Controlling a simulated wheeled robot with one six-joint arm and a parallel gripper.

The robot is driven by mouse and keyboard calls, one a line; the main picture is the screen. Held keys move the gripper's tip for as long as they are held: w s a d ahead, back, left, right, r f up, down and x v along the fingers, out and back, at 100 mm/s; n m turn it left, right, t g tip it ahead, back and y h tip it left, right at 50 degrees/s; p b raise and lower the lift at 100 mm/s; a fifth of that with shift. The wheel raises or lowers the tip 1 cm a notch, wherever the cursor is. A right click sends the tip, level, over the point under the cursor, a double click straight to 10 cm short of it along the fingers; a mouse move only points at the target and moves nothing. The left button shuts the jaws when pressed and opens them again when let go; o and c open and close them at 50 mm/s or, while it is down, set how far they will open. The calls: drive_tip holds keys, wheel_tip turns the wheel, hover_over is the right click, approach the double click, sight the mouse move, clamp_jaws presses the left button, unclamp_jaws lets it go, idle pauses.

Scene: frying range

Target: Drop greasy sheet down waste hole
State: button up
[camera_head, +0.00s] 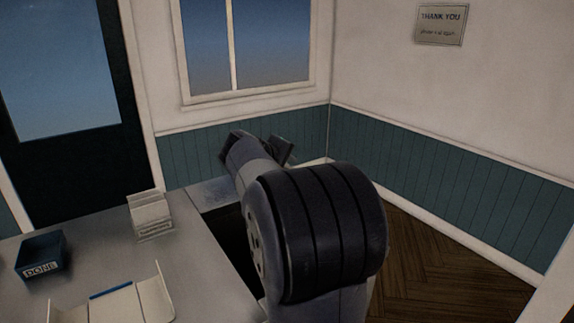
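My gripper (258,148) is at the far end of my arm, near the back end of the counter. My own arm covers most of it. Dark parts show on either side of it, but I cannot tell whether its fingers are open or shut, or whether they hold anything. No greasy sheet can be made out. A dark opening (233,245) shows beside my arm at the counter's right side. It is partly hidden by my arm, and I cannot tell whether it is the waste hole.
The grey counter (195,270) bears a blue bin (41,255) marked DONE, a pale labelled holder (150,214), and a cream open tray-like piece (150,300) with a blue strip. Wooden floor (430,265) lies free to the right. Walls close off the back.

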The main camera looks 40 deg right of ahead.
drive_tip(key=shift+o, duration=0.6)
drive_tip(key=v, duration=1)
drive_tip(key=shift+a+r+b, duration=0.2)
drive_tip(key=shift+a+b, duration=0.1)
drive_tip(key=shift+b, duration=0.15)
drive_tip(key=shift+s, duration=0.15)
drive_tip(key=p+x, duration=0.1)
drive_tip(key=x, duration=1)
wheel_tip(320, 180, up, 6)
drive_tip(key=p, duration=0.5)
